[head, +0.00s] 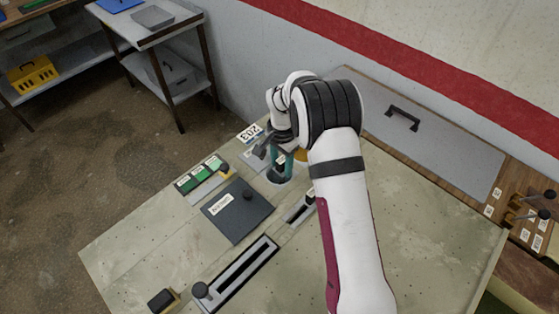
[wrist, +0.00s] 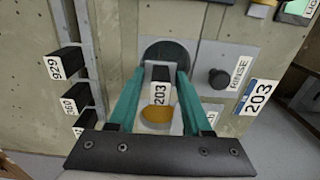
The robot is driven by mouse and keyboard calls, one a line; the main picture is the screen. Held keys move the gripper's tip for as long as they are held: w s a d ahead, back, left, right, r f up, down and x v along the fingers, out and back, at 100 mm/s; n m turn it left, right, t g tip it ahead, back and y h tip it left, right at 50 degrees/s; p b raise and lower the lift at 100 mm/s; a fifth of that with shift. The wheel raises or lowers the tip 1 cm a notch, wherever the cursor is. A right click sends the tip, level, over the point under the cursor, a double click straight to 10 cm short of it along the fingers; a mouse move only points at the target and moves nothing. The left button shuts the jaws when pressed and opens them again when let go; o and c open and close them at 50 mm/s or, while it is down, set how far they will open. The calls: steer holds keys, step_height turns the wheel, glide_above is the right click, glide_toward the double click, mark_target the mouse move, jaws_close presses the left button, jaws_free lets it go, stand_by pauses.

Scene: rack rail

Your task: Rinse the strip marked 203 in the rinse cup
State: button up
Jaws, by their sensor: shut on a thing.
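My gripper (wrist: 157,88) has teal fingers shut on the black block of the strip marked 203 (wrist: 160,92), with its white label facing the wrist camera. In the head view my gripper (head: 278,163) is low over the table, partly covered by my arm. A dark round opening (wrist: 166,48) lies directly behind the block in the wrist view, beside a plate lettered RINSE (wrist: 238,75). It also shows under the fingers in the head view (head: 278,178). The strip's lower part is hidden, so I cannot tell whether it is inside the opening.
An orange round surface (wrist: 156,114) shows between the fingers. A black knob (wrist: 219,78) and a 203 sign (wrist: 258,97) are at right. Several labelled black blocks, one marked 929 (wrist: 65,63), line the left. A dark plate (head: 237,210) and slotted rail (head: 237,273) lie in front.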

steer(key=shift+s+d, duration=0.1)
steer(key=shift+w+a, duration=0.85)
steer(key=shift+s+d, duration=0.85)
steer(key=shift+r, duration=0.1)
stand_by(1.4)
steer(key=r, duration=0.6)
steer(key=a+r, duration=0.1)
steer(key=r, duration=0.3)
steer(key=shift+w+r, duration=0.1)
steer(key=shift+w, duration=0.3)
steer(key=shift+d, duration=0.1)
stand_by(3.2)
